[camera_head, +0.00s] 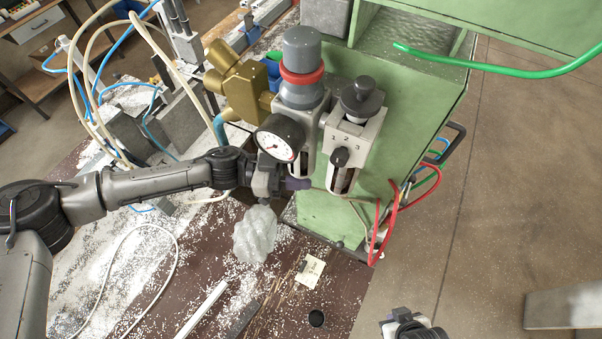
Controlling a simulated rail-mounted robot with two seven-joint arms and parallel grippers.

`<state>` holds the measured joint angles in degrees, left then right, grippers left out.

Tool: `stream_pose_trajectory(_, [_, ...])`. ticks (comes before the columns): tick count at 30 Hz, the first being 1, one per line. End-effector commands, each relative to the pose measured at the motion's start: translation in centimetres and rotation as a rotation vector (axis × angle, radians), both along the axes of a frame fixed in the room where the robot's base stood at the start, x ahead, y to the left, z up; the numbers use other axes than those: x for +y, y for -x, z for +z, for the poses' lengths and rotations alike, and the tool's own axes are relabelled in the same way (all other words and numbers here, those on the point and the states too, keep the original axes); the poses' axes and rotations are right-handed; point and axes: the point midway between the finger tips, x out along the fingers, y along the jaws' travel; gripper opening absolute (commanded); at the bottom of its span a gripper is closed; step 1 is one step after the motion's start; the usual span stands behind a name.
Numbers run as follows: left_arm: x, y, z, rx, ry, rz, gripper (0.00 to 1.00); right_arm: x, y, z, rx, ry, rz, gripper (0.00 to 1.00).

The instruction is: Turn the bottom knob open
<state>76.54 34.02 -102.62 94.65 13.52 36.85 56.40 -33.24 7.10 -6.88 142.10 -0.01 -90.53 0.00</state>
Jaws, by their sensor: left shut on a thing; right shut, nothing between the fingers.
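The air-service unit is fixed to the green machine side, with a grey regulator (302,75) with a red ring and a pressure gauge (281,138) on its left part. My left gripper (294,184) reaches in from the left, just under this part. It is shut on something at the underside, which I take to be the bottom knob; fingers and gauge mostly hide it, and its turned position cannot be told. My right gripper (410,325) is at the lower edge, shut and empty, far from the unit.
Right of the regulator is a valve block (350,135) with a black top knob (362,97) and a small black lever (339,158). Red hoses (383,225) hang to the right. A pale crumpled lump (255,235) and white chips lie on the bench below.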

Motion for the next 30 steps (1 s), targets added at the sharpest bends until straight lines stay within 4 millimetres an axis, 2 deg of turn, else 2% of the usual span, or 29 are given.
stream_pose_trajectory(12, [-0.07,-0.03,-0.16,-0.001,-0.001,-0.152,0.06,0.16,-0.01,-0.97,0.000,-0.005,-0.004,0.00])
stream_pose_trajectory(28, [-0.08,0.01,-0.12,0.000,0.000,-0.170,0.06,0.19,-0.01,-1.03,0.000,-0.007,-0.004,0.00])
stream_pose_trajectory(29, [-0.09,0.01,-0.12,0.000,0.000,-0.170,0.31,0.19,-0.01,-1.03,0.000,-0.007,-0.004,0.00])
stream_pose_trajectory(30, [-0.09,0.02,-0.12,0.000,0.000,-0.170,0.35,0.19,-0.01,-1.03,0.000,-0.007,-0.004,0.00])
